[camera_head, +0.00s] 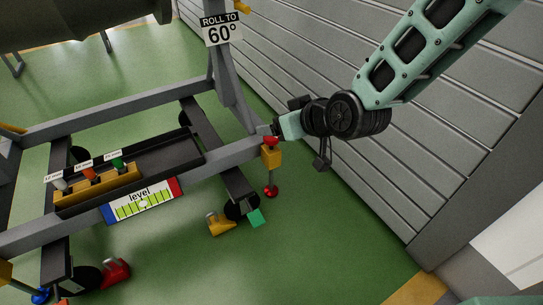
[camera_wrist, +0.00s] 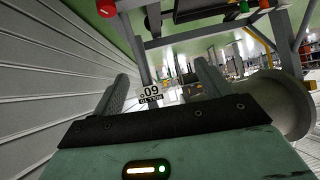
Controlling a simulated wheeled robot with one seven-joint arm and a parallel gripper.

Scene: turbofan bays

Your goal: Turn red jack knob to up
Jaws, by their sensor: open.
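The red jack knob (camera_head: 271,141) sits on top of a yellow jack block (camera_head: 271,157) at the right end of the grey stand's beam. A rod below the block ends in a red ball (camera_head: 271,191). My gripper (camera_head: 266,130) is just above the red knob in the head view; contact cannot be told. In the wrist view my gripper (camera_wrist: 163,72) has its two fingers spread with nothing held between them. A red round part (camera_wrist: 106,8) is cut by the top edge there; I cannot tell whether it is the knob or the ball.
The grey stand frame (camera_head: 100,120) carries a tray with coloured handles (camera_head: 90,174) and a level panel (camera_head: 142,201). A "ROLL TO 60°" sign (camera_head: 221,29) is on its post. A slatted grey wall (camera_head: 400,150) stands close behind my arm. Green floor is open in front.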

